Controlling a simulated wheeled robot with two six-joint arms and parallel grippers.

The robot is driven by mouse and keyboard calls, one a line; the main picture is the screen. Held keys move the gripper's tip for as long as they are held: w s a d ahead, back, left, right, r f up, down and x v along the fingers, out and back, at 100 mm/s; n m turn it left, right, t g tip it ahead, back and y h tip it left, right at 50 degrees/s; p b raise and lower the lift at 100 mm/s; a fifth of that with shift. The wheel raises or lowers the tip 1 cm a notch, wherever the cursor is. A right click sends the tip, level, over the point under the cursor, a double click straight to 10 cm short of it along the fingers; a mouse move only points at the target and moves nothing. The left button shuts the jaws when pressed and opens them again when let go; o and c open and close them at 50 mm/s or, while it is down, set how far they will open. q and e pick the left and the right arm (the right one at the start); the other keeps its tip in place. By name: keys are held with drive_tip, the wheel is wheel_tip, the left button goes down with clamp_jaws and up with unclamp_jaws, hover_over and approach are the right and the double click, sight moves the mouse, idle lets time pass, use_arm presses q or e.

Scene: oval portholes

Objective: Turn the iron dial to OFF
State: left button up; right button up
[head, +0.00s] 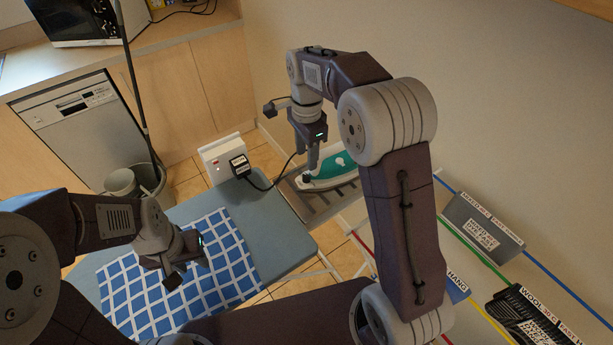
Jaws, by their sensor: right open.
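The iron (330,174), teal and white, rests on the grey metal rest at the end of the ironing board (270,205). A small white round spot shows on its teal top; I cannot tell whether it is the dial, and no OFF mark is readable. My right gripper (311,172) is open and points down at the left part of the iron, its fingers over or against it; contact cannot be made out. My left gripper (178,279) hangs over the blue checked cloth (225,262), its fingers too dark to judge.
A white socket box (222,159) with a black plug stands at the board's back edge; its cord runs towards the iron. A bucket (148,183) and dishwasher (78,120) are behind. Labelled bins (480,228) stand at the right.

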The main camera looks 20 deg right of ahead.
sight(307, 175)
wheel_tip(307, 175, down, 8)
drive_tip(key=shift+b, duration=0.35)
clamp_jaws()
drive_tip(key=shift+r+n+p, duration=0.2)
drive_tip(key=shift+n+p, duration=0.2)
drive_tip(key=shift+p, duration=0.1)
drive_tip(key=shift+f+n, duration=0.15)
drive_tip(key=shift+n, duration=0.25)
